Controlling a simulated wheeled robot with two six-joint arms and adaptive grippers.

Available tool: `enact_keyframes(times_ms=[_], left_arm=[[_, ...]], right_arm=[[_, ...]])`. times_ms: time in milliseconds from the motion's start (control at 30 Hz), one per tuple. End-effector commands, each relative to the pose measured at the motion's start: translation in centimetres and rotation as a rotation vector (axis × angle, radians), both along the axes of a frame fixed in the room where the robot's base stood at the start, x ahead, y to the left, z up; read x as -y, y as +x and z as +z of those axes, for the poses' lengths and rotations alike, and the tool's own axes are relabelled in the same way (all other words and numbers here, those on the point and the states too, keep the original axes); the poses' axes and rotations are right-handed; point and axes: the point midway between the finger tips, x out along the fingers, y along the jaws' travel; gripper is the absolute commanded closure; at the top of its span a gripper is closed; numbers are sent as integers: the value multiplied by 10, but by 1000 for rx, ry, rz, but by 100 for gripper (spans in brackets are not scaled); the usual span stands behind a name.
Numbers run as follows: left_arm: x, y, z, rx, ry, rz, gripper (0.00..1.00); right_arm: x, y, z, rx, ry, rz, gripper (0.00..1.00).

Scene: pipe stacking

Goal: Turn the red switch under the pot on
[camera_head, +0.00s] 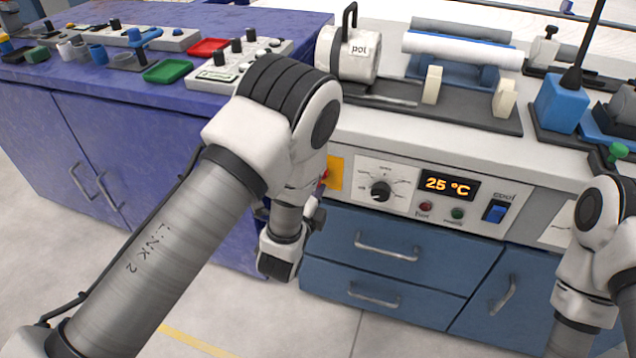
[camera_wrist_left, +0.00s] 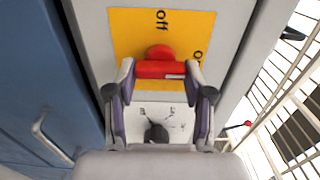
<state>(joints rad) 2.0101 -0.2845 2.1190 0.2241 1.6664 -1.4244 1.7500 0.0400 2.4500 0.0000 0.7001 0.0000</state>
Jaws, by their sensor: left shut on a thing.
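The red switch (camera_wrist_left: 160,68) is on a yellow plate (camera_wrist_left: 190,32) marked "Off". My left gripper (camera_wrist_left: 161,74) is shut on the switch, with one finger on each side of its bar. The bar lies crosswise in the left wrist view. In the head view, a little of the red switch (camera_head: 324,175) shows beside my arm, and part of the yellow plate (camera_head: 336,172) shows on the cabinet front. The white pot (camera_head: 342,57), labelled "pot", lies on the counter above. My left forearm hides much of this area. My right gripper is out of view; only its arm shows at right.
A control panel (camera_head: 400,188) with a black knob, a 25 °C display (camera_head: 449,187) and a blue switch (camera_head: 495,212) is right of the yellow plate. Blue drawers (camera_head: 400,245) are below. A purple cabinet (camera_head: 120,150) stands at left, with trays and small parts on top.

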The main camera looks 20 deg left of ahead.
Motion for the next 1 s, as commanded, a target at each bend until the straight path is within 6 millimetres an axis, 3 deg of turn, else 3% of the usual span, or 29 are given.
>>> enact_keyframes(times_ms=[467, 500, 567, 867, 1000], left_arm=[[0, -1, -1, -3, 19, -1, 83], [0, -1, -1, -3, 19, -1, 45], [0, -1, -1, -3, 19, -1, 23], [0, -1, -1, -1, 18, 0, 23], [0, -12, -2, -3, 19, -1, 23]], right_arm=[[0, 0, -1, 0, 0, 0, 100], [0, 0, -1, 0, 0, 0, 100], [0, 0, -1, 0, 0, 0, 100], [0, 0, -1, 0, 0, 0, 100], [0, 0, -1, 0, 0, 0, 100]])
